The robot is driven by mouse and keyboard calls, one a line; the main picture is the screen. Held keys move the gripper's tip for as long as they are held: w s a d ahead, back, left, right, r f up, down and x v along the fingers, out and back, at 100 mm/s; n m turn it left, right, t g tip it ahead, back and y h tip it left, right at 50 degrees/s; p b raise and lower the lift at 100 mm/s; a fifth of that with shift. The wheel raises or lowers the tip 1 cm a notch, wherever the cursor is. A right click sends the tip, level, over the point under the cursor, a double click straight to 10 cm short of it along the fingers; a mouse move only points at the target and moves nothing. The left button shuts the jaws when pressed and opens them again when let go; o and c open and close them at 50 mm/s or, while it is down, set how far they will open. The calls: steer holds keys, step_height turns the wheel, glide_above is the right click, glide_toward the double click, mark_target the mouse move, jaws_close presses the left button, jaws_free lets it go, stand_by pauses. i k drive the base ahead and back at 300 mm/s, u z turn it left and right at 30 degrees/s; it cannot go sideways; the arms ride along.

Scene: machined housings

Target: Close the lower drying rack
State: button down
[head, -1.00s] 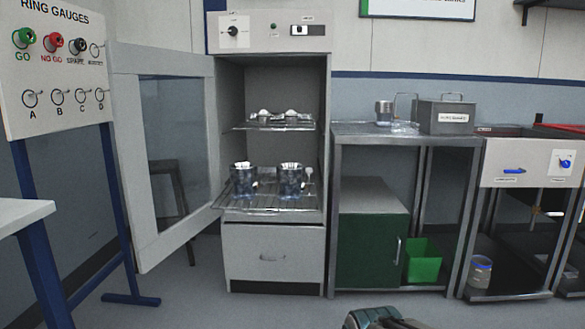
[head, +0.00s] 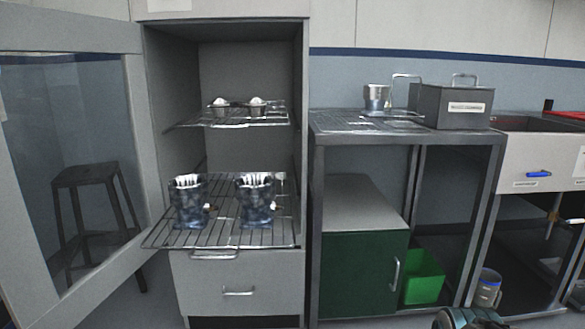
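The lower drying rack (head: 222,236) is a wire shelf in the grey cabinet. It is slid out, its front edge sticking out past the cabinet opening. Two dark metal housings, one at the left (head: 189,203) and one at the right (head: 256,200), stand upright on it. A wire handle (head: 213,255) shows at the rack's front, just above the drawer. The upper rack (head: 228,114) holds two small pale-topped parts. Part of my arm shows at the bottom right edge; my gripper's fingers are not visible.
The cabinet's windowed door (head: 75,170) stands open to the left. A drawer (head: 238,289) below the rack is shut. To the right, a metal table (head: 407,133) carries a metal cup (head: 376,97) and a grey box (head: 450,106), with a green bin (head: 423,276) beneath.

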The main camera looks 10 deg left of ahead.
mark_target(210, 177)
steer(key=u, duration=0.45)
steer(key=i, duration=0.9)
steer(key=u, duration=0.6)
